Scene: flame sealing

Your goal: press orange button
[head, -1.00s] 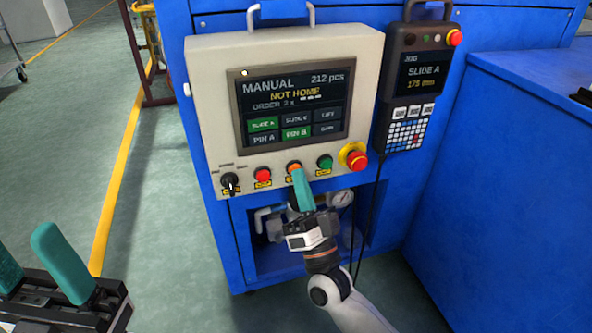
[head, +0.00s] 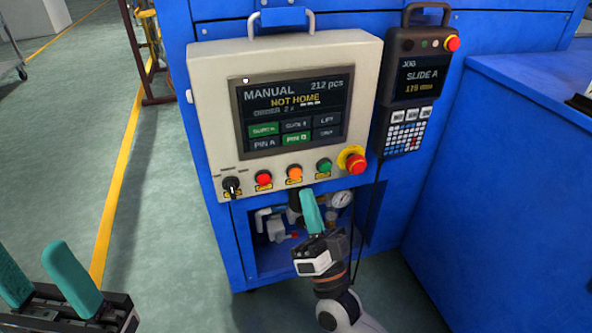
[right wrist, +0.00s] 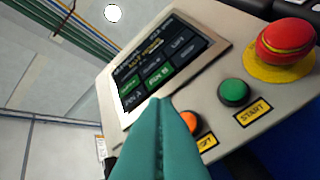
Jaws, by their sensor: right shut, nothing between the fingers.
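The orange button (head: 294,173) is on the lower row of the beige control panel (head: 215,75), between a red button (head: 263,178) and a green button (head: 324,166). My right gripper (head: 309,198) is shut and empty, its teal fingertips a little below and apart from the orange button. In the right wrist view the orange button (right wrist: 191,122) shows partly behind the shut fingers (right wrist: 165,110). My left gripper (head: 35,270) is at the lower left of the head view, its teal fingers spread apart with nothing between them.
A red emergency stop (head: 356,163) on a yellow ring and a black selector knob (head: 231,186) share the panel's lower row. A screen (head: 293,112) reads MANUAL, NOT HOME. A jog pendant (head: 412,85) hangs at right. A blue cabinet (head: 500,180) stands further right.

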